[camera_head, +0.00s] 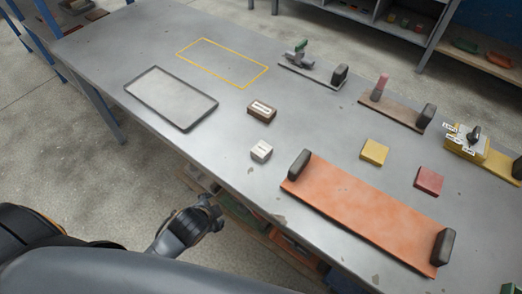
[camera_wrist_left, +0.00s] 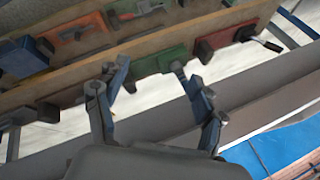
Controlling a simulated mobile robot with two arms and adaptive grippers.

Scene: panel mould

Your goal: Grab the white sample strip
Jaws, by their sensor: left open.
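A small white block (camera_head: 261,150), the only mostly white piece I see, lies on the grey table (camera_head: 215,165) near its front edge. I cannot tell for sure that it is the sample strip. A brown block with a white label (camera_head: 262,109) lies just behind it. My left gripper (camera_head: 212,214) is below and left of the white block in the head view, off the table's front edge and apart from it. In the left wrist view the gripper (camera_wrist_left: 150,80) has its fingers spread with nothing between them. My right gripper is not in view.
A grey-framed tray (camera_head: 172,123) and a yellow outline (camera_head: 222,62) lie to the left. An orange panel with black handles (camera_head: 365,213), a yellow block (camera_head: 374,152) and a red block (camera_head: 429,181) lie to the right. The left wrist view shows wooden shelves (camera_wrist_left: 150,50) with coloured panels.

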